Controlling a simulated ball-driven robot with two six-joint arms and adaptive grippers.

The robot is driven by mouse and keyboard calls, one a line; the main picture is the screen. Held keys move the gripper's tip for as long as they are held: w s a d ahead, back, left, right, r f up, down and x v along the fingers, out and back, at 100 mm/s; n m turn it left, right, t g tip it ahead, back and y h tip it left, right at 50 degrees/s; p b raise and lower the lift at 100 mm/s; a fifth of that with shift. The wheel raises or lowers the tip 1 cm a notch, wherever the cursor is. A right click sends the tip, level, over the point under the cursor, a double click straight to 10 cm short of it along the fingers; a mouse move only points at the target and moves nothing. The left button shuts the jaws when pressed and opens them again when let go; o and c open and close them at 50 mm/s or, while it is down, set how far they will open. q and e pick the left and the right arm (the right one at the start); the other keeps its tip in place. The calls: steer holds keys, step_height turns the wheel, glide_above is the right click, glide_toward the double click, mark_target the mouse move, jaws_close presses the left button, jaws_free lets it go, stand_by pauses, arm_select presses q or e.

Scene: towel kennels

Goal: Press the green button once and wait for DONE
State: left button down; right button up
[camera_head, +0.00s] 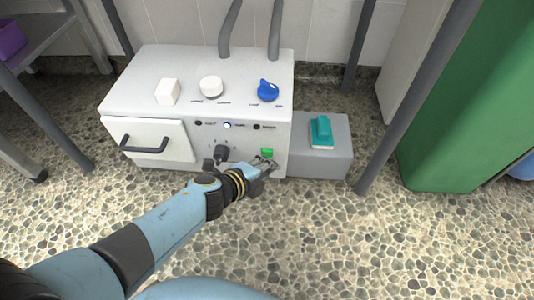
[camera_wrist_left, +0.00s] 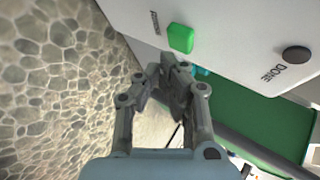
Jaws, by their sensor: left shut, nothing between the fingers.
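The green button (camera_head: 267,152) is on the lower right of the white machine's front panel (camera_head: 185,85); it also shows in the left wrist view (camera_wrist_left: 181,38). My left gripper (camera_head: 268,164) is shut and empty, close in front of the panel near the button. In the left wrist view its fingertips (camera_wrist_left: 174,72) are just below the button, with a small gap showing in the picture. The round lamp by the word DONE (camera_wrist_left: 297,54) is dark. A lamp in the middle of the panel's row (camera_head: 227,125) glows bluish white. My right gripper is out of view.
A blue knob (camera_head: 268,91), a white knob (camera_head: 211,86) and a white block (camera_head: 167,92) are on the machine's top. A green panel (camera_head: 470,100) stands farther right. The pebbled floor in front is clear.

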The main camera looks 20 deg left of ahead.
arm_select(q)
steer(key=shift+s, duration=0.1)
steer(key=s, duration=0.1)
steer(key=s+d, duration=0.1)
steer(key=s, duration=0.2)
steer(key=shift+s+d+b, duration=0.25)
steer(key=shift+s+b, duration=0.05)
steer(key=shift+s, duration=0.05)
stand_by(0.9)
